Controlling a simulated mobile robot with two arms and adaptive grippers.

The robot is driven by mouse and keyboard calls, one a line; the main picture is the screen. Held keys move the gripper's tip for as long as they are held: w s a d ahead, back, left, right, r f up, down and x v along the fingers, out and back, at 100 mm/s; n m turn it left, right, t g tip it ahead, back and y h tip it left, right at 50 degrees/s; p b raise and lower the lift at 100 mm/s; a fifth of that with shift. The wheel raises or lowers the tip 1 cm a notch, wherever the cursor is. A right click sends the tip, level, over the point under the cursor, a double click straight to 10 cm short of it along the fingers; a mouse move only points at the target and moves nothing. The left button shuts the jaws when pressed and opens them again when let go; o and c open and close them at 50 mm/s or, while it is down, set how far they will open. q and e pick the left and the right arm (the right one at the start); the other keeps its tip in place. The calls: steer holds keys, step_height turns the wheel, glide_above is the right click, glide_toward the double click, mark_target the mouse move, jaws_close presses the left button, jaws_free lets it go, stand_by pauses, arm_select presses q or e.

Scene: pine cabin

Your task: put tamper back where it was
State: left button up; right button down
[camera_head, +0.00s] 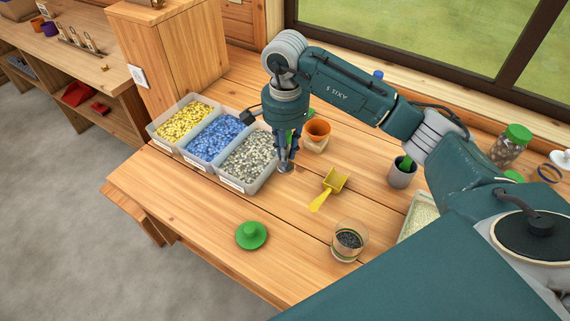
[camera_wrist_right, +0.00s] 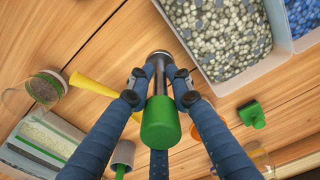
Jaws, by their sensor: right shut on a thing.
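My right gripper (camera_head: 286,150) points down just right of the grey-pebble bin, over the wooden table. It is shut on the tamper, which has a green handle and a metal end. In the right wrist view the handle (camera_wrist_right: 160,122) sits between the blue fingers of the gripper (camera_wrist_right: 160,80). In the head view the metal end (camera_head: 286,168) shows below the fingers, close to the tabletop; I cannot tell whether it touches. The rest of the tamper is mostly hidden by the fingers. My left gripper is not in view.
Bins of yellow, blue and grey pebbles (camera_head: 246,162) stand left of the gripper. A yellow scoop (camera_head: 328,189), an orange pot (camera_head: 317,131), a glass of dark grains (camera_head: 348,241) and a green knobbed disc (camera_head: 251,235) surround it. The front-middle table is clear.

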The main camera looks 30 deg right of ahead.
mark_target(285, 168)
steer(key=shift+f, duration=1.1)
step_height(285, 168, down, 3)
steer(key=shift+f+p, duration=0.2)
steer(key=shift+p, duration=0.4)
steer(key=shift+f, duration=0.25)
steer(key=c, duration=2)
jaws_free()
steer(key=shift+f+b, duration=0.1)
steer(key=shift+b, duration=0.2)
steer(key=o, duration=0.4)
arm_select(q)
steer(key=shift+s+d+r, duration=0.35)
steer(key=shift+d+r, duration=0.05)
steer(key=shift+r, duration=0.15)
arm_select(e)
steer(key=shift+o, duration=0.2)
